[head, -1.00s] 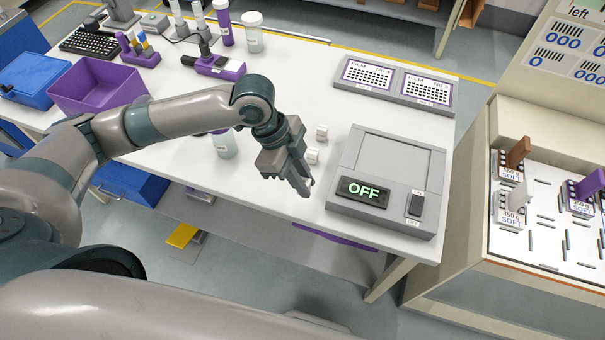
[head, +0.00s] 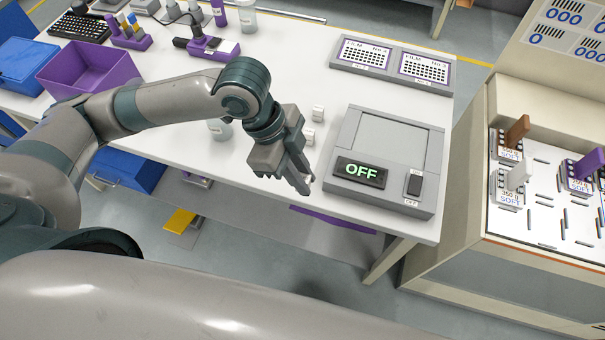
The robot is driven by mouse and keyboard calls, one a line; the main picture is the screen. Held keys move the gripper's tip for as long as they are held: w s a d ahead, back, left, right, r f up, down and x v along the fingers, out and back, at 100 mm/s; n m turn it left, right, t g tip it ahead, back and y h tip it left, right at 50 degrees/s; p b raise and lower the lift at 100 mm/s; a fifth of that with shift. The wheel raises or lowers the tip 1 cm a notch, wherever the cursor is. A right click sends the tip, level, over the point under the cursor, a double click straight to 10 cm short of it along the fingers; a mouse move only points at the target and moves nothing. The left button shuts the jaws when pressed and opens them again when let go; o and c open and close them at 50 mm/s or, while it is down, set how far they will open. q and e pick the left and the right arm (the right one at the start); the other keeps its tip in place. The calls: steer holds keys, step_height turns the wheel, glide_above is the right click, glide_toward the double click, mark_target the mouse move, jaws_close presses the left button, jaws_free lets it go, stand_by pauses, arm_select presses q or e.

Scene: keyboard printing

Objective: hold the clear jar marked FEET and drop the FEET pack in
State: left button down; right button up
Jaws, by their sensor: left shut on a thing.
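A clear jar (head: 220,130) stands on the white table, partly hidden behind my left arm; no marking on it is readable. Another pale jar (head: 247,16) stands at the back, cut by the top edge. My left gripper (head: 304,183) points down near the table's front edge, just left of the grey OFF box and to the right of the nearer jar. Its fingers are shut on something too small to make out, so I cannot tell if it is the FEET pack. My right gripper is not in view.
A grey box with an OFF display (head: 360,172) stands at the table's front right. Two small white blocks (head: 318,113) lie beside it. Film panels (head: 393,65) lie behind. A purple bin (head: 90,80) is at left. A sloped board station (head: 540,215) stands at right.

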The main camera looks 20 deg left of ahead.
arm_select(q)
steer(key=shift+w+a+f+n, duration=0.15)
steer(key=shift+w+f+n, duration=0.05)
steer(key=shift+w+n, duration=0.25)
steer(key=w+a+f+n+t+y, duration=0.1)
steer(key=w+a+n+t+y, duration=0.1)
steer(key=w+a+n, duration=0.3)
steer(key=w+a+f+n+t+y, duration=0.2)
steer(key=w+a+n, duration=0.3)
steer(key=n, duration=0.7)
steer(key=shift+w+f+t, duration=0.25)
steer(key=shift+w+t, duration=0.05)
steer(key=shift+w, duration=0.35)
steer(key=shift+n, duration=0.25)
